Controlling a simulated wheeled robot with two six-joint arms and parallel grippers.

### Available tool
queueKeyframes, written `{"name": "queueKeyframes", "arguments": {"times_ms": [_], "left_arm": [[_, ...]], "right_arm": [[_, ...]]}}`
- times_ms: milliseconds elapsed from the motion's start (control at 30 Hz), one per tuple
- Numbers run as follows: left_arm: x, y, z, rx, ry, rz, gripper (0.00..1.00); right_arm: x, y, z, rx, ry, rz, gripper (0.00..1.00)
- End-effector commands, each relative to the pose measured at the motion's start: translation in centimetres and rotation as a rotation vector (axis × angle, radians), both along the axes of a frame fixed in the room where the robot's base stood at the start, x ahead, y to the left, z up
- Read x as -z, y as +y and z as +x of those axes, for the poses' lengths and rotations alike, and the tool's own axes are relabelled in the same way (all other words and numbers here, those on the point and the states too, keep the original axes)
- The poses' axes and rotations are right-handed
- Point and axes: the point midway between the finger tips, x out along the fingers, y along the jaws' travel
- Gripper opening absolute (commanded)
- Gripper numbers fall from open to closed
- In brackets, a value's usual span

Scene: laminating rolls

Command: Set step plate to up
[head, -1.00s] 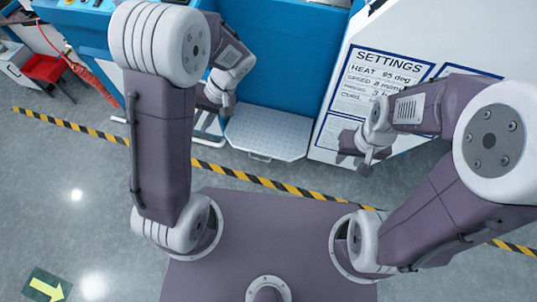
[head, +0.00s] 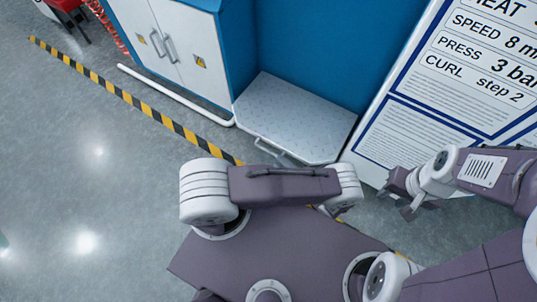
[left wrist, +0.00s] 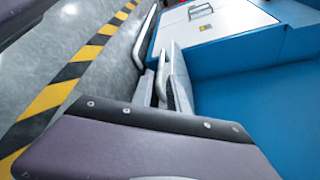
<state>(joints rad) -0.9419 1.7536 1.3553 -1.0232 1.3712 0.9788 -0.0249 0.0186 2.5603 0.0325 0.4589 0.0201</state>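The step plate (head: 295,115) is a light grey, diamond-patterned panel, down and roughly level in front of the machine's blue lower face. Its bar handle (head: 272,152) is on the near edge. In the left wrist view a bar handle (left wrist: 161,75) shows beside a pale panel edge, just beyond my purple gripper body. My left gripper's fingers are hidden behind my left arm in the head view, and I cannot make out their opening or any contact with the handle. My right gripper (head: 408,198) is open and empty, in front of the settings board, right of the plate.
A white cabinet (head: 172,45) with warning labels stands left of the plate, with a white floor rail (head: 175,95) before it. The settings board (head: 450,90) is at right. Yellow-black floor tape (head: 130,98) crosses the floor. The floor at left is clear.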

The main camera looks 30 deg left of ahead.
Motion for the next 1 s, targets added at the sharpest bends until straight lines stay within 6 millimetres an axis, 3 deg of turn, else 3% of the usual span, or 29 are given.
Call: {"name": "queueKeyframes", "arguments": {"times_ms": [167, 500, 867, 933, 1000], "left_arm": [[0.3, 1.5, 0.6, -0.005, 0.002, 0.001, 0.20], [1.8, 7.4, 3.0, -0.007, 0.001, -0.001, 0.20], [1.7, 8.2, 3.4, -0.003, 0.001, -0.001, 0.20], [1.7, 8.2, 3.4, -0.003, 0.001, -0.001, 0.03], [1.7, 8.2, 3.4, -0.003, 0.001, -0.001, 0.00]], "right_arm": [[0.4, 0.0, 0.0, 0.000, 0.000, 0.000, 0.36], [2.7, 0.0, 0.0, 0.000, 0.000, 0.000, 0.36], [2.8, 0.0, 0.0, 0.000, 0.000, 0.000, 0.36], [2.8, 0.0, 0.0, 0.000, 0.000, 0.000, 0.36], [2.8, 0.0, 0.0, 0.000, 0.000, 0.000, 0.36]]}}
